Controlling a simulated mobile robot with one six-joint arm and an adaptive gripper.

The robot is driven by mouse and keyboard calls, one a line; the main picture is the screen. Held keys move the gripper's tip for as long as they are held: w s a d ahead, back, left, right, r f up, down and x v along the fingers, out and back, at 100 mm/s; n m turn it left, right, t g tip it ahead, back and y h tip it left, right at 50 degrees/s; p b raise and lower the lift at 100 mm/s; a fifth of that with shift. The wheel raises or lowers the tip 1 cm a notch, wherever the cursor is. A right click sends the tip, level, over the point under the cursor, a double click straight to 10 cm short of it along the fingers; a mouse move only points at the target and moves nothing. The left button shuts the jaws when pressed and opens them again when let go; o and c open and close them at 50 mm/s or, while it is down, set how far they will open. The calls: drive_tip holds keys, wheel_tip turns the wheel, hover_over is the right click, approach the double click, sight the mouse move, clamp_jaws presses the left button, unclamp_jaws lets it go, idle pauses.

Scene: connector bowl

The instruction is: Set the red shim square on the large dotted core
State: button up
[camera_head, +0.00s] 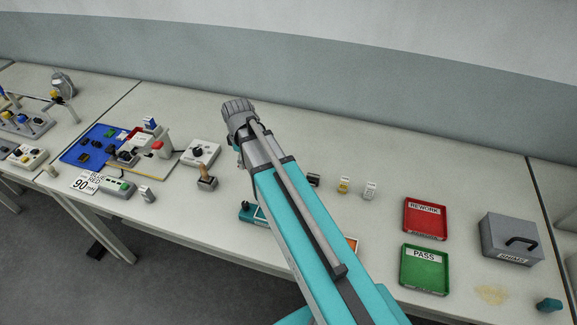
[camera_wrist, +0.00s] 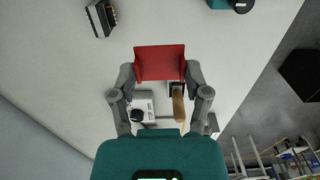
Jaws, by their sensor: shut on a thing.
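In the head view my own arm hides the shim and fingers. Three small blocks stand right of my arm there: a dark one (camera_head: 314,180), a yellow-and-white one (camera_head: 344,185) and a whitish one (camera_head: 369,190). A dark block with pale stripes (camera_wrist: 101,19) is at upper left in the wrist view. I cannot tell which is the large dotted core.
A red REWORK tray (camera_head: 426,237), a green PASS tray (camera_head: 404,282) and a grey SHIMS box (camera_head: 486,240) stand at right. A wooden-handled tool (camera_head: 204,172) and white knob box (camera_head: 203,165) are left of my arm. The table's back strip is clear.

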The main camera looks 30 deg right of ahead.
drive_tip(key=shift+w+d, duration=0.1)
drive_tip(key=shift+d, duration=0.05)
drive_tip(key=shift+w+a, duration=0.2)
drive_tip(key=shift+w, duration=0.1)
drive_tip(key=w+a, duration=0.6)
drive_tip(key=a, duration=0.1)
drive_tip(key=shift+d+f, duration=0.1)
drive_tip(key=shift+d, duration=0.05)
drive_tip(key=w+d+f+b, duration=0.2)
drive_tip(key=d+f+b, duration=0.1)
drive_tip(key=d, duration=0.1)
drive_tip(key=w+d+f+b, duration=0.2)
drive_tip(key=d+f+b, duration=0.1)
drive_tip(key=w+d+f+b, duration=0.2)
drive_tip(key=d+f+b, duration=0.1)
drive_tip(key=d, duration=0.1)
drive_tip(key=shift+d, duration=0.3)
idle(0.4)
